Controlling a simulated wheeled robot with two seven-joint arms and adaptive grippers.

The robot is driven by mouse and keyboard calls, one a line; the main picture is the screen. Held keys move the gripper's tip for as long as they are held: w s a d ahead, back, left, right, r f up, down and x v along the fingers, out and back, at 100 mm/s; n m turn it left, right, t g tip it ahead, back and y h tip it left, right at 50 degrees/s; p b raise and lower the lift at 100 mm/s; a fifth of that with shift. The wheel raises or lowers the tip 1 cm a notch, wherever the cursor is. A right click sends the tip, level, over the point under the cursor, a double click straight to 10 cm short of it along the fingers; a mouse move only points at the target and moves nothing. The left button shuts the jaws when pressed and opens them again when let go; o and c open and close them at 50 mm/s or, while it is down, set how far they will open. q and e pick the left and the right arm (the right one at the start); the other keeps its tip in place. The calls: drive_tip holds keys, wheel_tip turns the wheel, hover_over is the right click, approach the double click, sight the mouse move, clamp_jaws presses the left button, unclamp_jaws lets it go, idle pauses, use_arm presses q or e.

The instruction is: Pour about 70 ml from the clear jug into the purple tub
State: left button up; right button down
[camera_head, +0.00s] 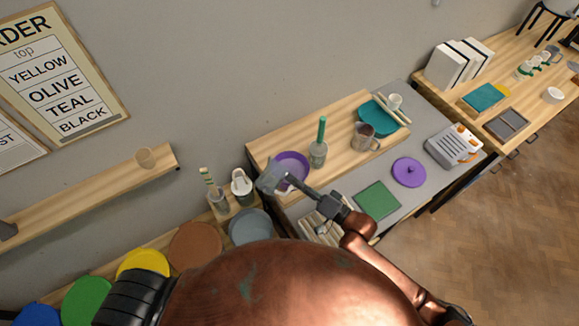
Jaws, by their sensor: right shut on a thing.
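The purple tub (294,160) stands near the left end of a wooden board, its near part hidden behind my right gripper and the jug. My right gripper (288,181) reaches in from the lower right and is shut on the clear jug (269,177). The jug looks greyish and tilted, at the near left edge of the tub's outline. I cannot make out a liquid stream or the levels in the jug and tub. My left gripper is not in view.
A bottle with a green top (318,152) stands just right of the tub. Farther right are a mug-like jug (364,138), a teal bowl (380,117), a purple lid (408,173) and a green mat (377,201). A white-handled container (241,184) and a brush pot (217,200) stand left.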

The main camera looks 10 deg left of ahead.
drive_tip(key=shift+r, duration=0.1)
drive_tip(key=shift+w+d+f+m+b, duration=0.2)
drive_tip(key=shift+f+m+b, duration=0.45)
drive_tip(key=shift+m, duration=0.55)
drive_tip(key=shift+w+r, duration=0.15)
drive_tip(key=shift+w, duration=0.1)
drive_tip(key=shift+w+d+r+m, duration=0.15)
drive_tip(key=shift+w+d+m, duration=0.2)
drive_tip(key=shift+w+m, duration=0.4)
idle(0.8)
drive_tip(key=shift+f+m, duration=0.2)
drive_tip(key=shift+m, duration=0.15)
idle(0.3)
